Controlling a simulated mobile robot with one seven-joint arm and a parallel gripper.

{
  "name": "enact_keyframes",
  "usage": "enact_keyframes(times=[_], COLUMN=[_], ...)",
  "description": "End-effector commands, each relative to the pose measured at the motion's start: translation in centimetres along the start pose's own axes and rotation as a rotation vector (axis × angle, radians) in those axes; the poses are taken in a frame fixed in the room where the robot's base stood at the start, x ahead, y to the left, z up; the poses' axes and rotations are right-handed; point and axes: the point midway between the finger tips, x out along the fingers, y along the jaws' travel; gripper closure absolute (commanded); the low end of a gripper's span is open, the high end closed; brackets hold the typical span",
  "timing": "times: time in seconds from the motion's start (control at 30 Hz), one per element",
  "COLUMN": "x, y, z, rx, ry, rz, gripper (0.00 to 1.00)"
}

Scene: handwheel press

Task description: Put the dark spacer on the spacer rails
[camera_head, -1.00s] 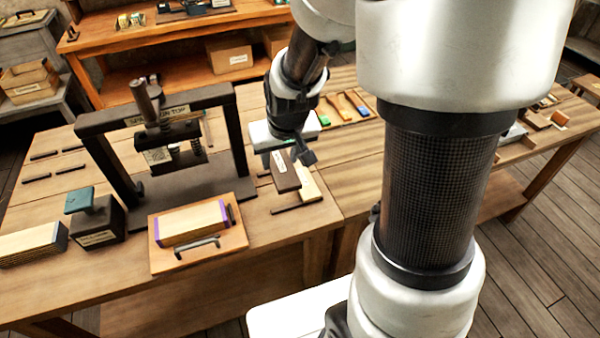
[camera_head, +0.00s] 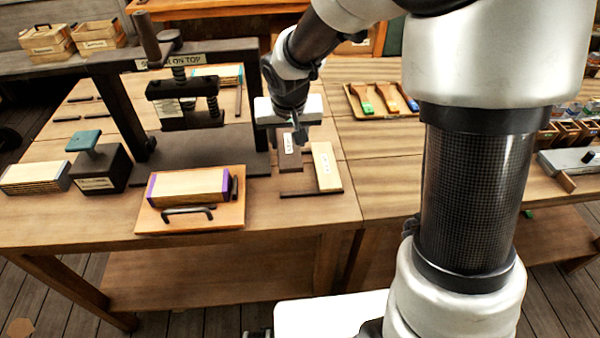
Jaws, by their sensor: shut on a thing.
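The dark spacer (camera_head: 290,160) is a dark brown block with a white label. My gripper (camera_head: 288,137) is shut on its far part, over the right part of the press table. Dark strips (camera_head: 296,194) lie on the table beside it, with a light wooden spacer (camera_head: 327,168) resting by their right end; they look like spacer rails. The dark spacer is left of the light one, apart from it, and seems held above the table. The far ends of the strips are hidden by my gripper and the spacers.
The handwheel press (camera_head: 185,105) stands close on the left. In front of it is a board (camera_head: 190,220) with a purple-ended block and a handle. A black weight with a teal top (camera_head: 97,165) stands farther left. More dark strips (camera_head: 85,99) lie behind. A tray of colored-tipped wedges (camera_head: 382,101) is at the back right.

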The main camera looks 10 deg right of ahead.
Motion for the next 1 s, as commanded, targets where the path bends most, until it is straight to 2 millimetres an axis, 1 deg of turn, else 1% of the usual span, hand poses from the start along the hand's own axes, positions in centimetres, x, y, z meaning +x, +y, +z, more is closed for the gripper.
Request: enact_keyframes(times=[0.03, 0.1, 0.2, 0.37, 0.5, 0.57, 0.63, 0.83, 0.97, 1.0], x=[1.2, 2.3, 3.4, 4.4, 6.4, 7.0, 7.3, 7.2, 7.6, 7.4], y=[0.0, 0.0, 0.1, 0.1, 0.1, 0.1, 0.1, 0.1, 0.1, 0.1], z=[0.6, 1.1, 1.5, 1.9, 2.8, 3.0, 3.1, 3.0, 3.2, 3.1], rx=[-0.001, -0.001, -0.001, 0.001, 0.000, -0.002, 0.001, 0.001, 0.001, 0.001], ry=[-0.005, -0.005, -0.002, -0.002, -0.003, -0.003, -0.001, 0.000, 0.000, 0.000], rz=[0.001, 0.001, 0.001, 0.000, 0.000, 0.000, -0.001, 0.000, 0.000, 0.000], gripper=[0.81, 0.81, 0.81, 0.81, 0.81, 0.81, 0.81, 0.81, 0.81, 0.52])
